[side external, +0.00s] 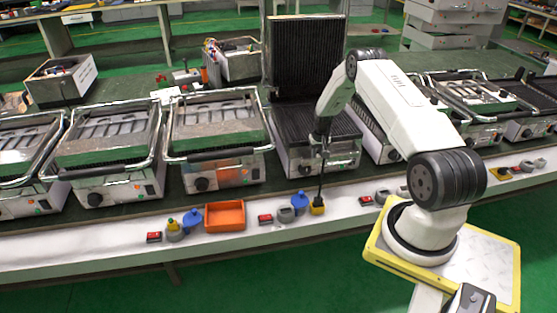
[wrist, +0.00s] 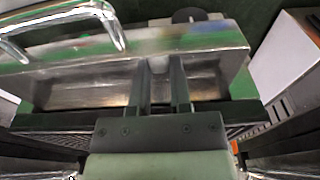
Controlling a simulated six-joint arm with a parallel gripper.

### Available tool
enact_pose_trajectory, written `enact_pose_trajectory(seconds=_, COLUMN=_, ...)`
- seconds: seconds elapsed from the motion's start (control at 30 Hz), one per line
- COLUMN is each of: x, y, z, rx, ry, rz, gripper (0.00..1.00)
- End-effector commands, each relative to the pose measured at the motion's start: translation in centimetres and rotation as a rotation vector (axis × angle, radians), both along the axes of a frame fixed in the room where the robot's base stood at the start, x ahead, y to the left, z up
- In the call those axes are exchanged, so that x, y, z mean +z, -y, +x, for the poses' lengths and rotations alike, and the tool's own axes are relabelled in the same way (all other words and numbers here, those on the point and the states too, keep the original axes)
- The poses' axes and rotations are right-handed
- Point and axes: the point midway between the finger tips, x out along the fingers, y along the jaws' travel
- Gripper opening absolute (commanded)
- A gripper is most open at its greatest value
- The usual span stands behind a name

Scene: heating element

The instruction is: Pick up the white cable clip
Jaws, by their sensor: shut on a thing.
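My gripper (wrist: 161,66) shows in the wrist view with its two dark fingers close together. A small pale piece (wrist: 160,64) shows between the fingertips; it fits the white cable clip, but its outline is blurred. In the side external view my gripper (side external: 321,150) points down at the front of the open grill (side external: 310,120), near its front panel. The clip is too small to make out in that view.
Several closed contact grills (side external: 215,125) line the bench on both sides. Along the white front ledge are an orange tray (side external: 225,215), blue pieces (side external: 193,220), a red switch box (side external: 265,220) and a yellow base (side external: 317,207) below a thin dark upright rod.

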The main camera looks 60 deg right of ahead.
Motion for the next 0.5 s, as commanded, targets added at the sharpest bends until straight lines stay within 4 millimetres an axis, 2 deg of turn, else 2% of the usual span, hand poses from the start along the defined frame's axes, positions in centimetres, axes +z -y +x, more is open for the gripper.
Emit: enact_pose_trajectory(seconds=0.5, x=0.50, y=0.01, z=0.01, rx=0.000, ry=0.000, rz=0.000, gripper=0.00)
